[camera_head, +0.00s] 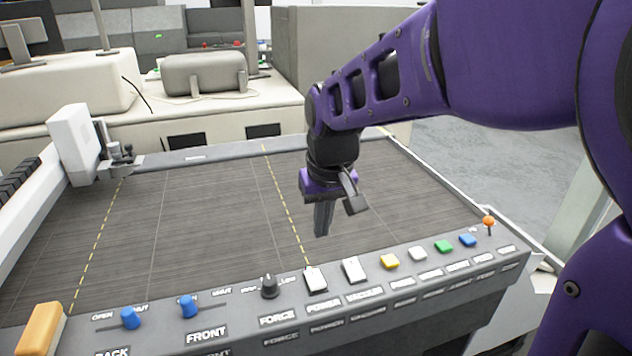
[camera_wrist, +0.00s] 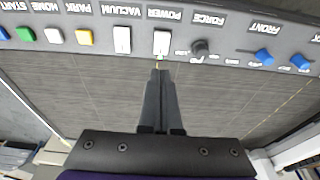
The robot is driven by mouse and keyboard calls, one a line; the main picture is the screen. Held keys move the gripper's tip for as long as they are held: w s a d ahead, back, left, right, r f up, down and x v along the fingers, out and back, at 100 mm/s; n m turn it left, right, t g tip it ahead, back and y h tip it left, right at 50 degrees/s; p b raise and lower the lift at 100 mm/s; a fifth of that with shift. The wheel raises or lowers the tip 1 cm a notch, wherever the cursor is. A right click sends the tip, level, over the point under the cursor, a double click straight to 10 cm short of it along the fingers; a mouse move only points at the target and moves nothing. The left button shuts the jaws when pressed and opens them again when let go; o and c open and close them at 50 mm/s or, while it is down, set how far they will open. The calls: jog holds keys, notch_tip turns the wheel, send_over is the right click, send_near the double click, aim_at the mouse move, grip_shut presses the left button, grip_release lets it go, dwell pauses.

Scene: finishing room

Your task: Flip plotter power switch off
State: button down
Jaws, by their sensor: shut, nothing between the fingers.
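The plotter's power switch is a white rocker (camera_head: 315,281) above the POWER label on the front control panel. It also shows in the wrist view as a white rocker (camera_wrist: 161,42), with POWER reading upside down. I cannot tell its on or off position for sure. My gripper (camera_head: 322,234) points down over the plotter bed, behind the panel and near the power switch in the picture. Its fingers are closed together and empty. In the wrist view the fingertips (camera_wrist: 159,72) appear just short of the power switch; whether they touch it is unclear.
Close beside the power switch are the white VACUUM rocker (camera_head: 354,270) and the black FORCE knob (camera_head: 269,286). Blue levers (camera_head: 188,306) stand left; yellow, white, green and blue buttons (camera_head: 444,246) stand right, with an orange-tipped stick (camera_head: 488,222). The plotter bed (camera_head: 200,220) is clear.

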aim_at(318, 281)
jog(key=x, duration=0.4)
jog(key=b+x, duration=0.1)
jog(key=x, duration=0.3)
jog(key=s+x, duration=0.1)
jog(key=x, duration=0.3)
jog(key=shift+w+f, duration=0.1)
jog(key=shift+f, duration=0.9)
jog(key=shift+d+f+b, duration=0.1)
jog(key=shift+b, duration=0.25)
jog(key=shift+f+t+b, duration=0.4)
jog(key=shift+f+b, duration=0.15)
jog(key=shift+b, duration=0.6)
jog(key=shift+s+r, duration=0.25)
jog(key=shift+r, duration=0.1)
jog(key=shift+w+r+p, duration=0.3)
jog(key=shift+w+p, duration=0.15)
jog(key=shift+w, duration=0.3)
